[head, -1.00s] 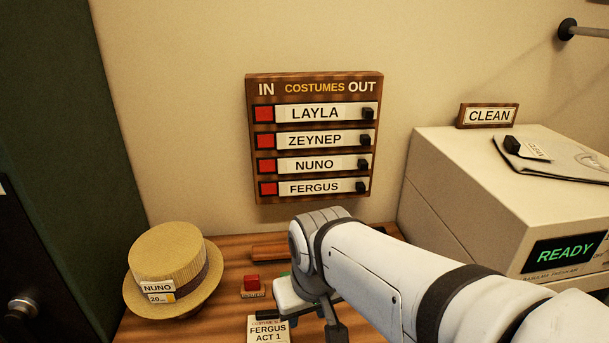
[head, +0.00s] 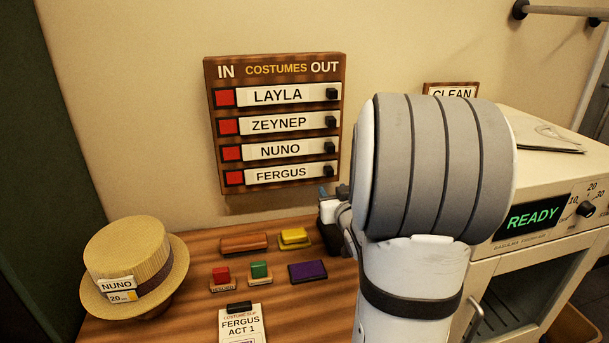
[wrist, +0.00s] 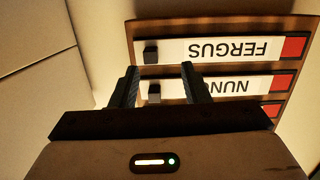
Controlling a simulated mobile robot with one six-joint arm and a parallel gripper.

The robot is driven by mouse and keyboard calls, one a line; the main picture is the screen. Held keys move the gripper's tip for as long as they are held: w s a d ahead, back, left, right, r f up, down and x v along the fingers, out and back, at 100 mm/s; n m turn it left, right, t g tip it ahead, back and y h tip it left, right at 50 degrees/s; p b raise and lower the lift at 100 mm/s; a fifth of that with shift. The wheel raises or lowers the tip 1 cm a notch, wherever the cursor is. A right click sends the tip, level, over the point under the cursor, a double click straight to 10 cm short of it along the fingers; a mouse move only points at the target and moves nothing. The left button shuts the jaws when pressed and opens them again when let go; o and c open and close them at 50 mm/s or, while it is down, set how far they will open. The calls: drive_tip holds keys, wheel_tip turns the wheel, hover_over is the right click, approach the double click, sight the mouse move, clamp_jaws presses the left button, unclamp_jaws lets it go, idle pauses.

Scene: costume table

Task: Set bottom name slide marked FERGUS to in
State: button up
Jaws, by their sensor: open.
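The wooden COSTUMES board (head: 275,187) hangs on the wall, with IN at left and OUT at right. Its bottom slide, FERGUS (head: 280,172), sits at the OUT end, with its black knob (head: 329,171) at right and red showing at left. In the wrist view, upside down, the FERGUS slide (wrist: 222,50) has its knob (wrist: 150,52) at the left. My gripper (wrist: 159,68) is open and empty, its fingertips to either side of that knob in the picture; depth is unclear. The NUNO knob (wrist: 154,92) shows between the fingers. In the head view my arm hides most of the gripper.
The LAYLA (head: 278,95), ZEYNEP (head: 279,124) and NUNO (head: 280,151) slides are also at OUT. Below are a straw hat (head: 128,252), several small coloured blocks and a FERGUS card (head: 240,325). A machine reading READY (head: 533,218) stands at right.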

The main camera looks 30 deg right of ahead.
sight(330, 173)
drive_tip(key=shift+t, duration=0.7)
drive_tip(key=x, duration=0.2)
drive_tip(key=d+x, duration=0.1)
drive_tip(key=x, duration=0.2)
drive_tip(key=p+x, duration=0.1)
drive_tip(key=x, duration=0.2)
drive_tip(key=shift+s+d+r, duration=0.15)
drive_tip(key=shift+s+d, duration=0.05)
drive_tip(key=shift+d, duration=0.15)
drive_tip(key=shift+c, duration=0.4)
clamp_jaws()
